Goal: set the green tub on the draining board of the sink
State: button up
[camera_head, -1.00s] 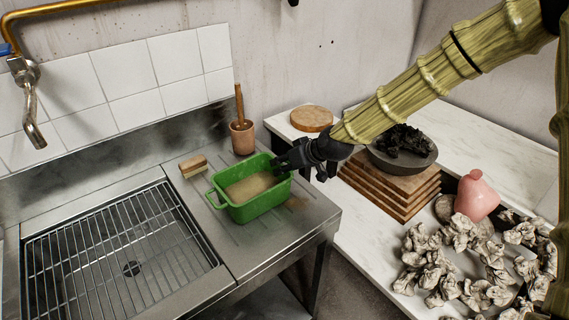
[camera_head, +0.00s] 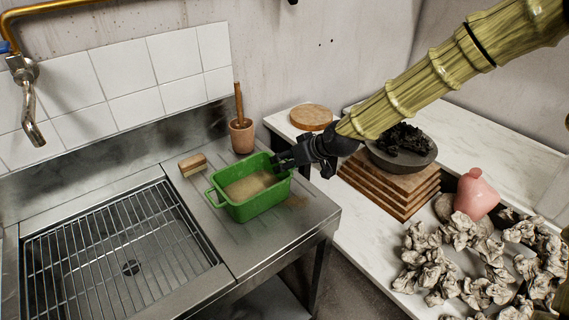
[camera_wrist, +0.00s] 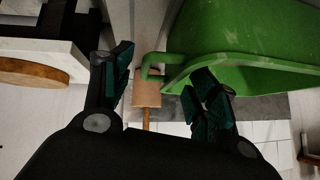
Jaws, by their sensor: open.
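The green tub (camera_head: 252,205) stands upright on the draining board (camera_head: 268,238), to the right of the sink grid. It holds something tan that I cannot identify. My gripper (camera_head: 284,159) is at the tub's right end, close to its rim. In the wrist view the tub (camera_wrist: 245,35) fills the upper right. My gripper's fingers (camera_wrist: 160,88) are spread apart there, with the tub's end handle (camera_wrist: 152,68) showing between them. The right finger overlaps the tub's rim; I cannot tell whether it touches.
A scrubbing brush (camera_head: 193,164) and a terracotta pot (camera_head: 242,138) with a wooden handle stand behind the tub. The wire-covered sink basin (camera_head: 120,250) lies left. On the right counter are stacked boards (camera_head: 395,190), a dark bowl (camera_head: 403,158) and a pink vessel (camera_head: 476,193).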

jog(key=b+v, duration=0.1)
jog(key=v, duration=0.9)
jog(key=shift+s, duration=0.1)
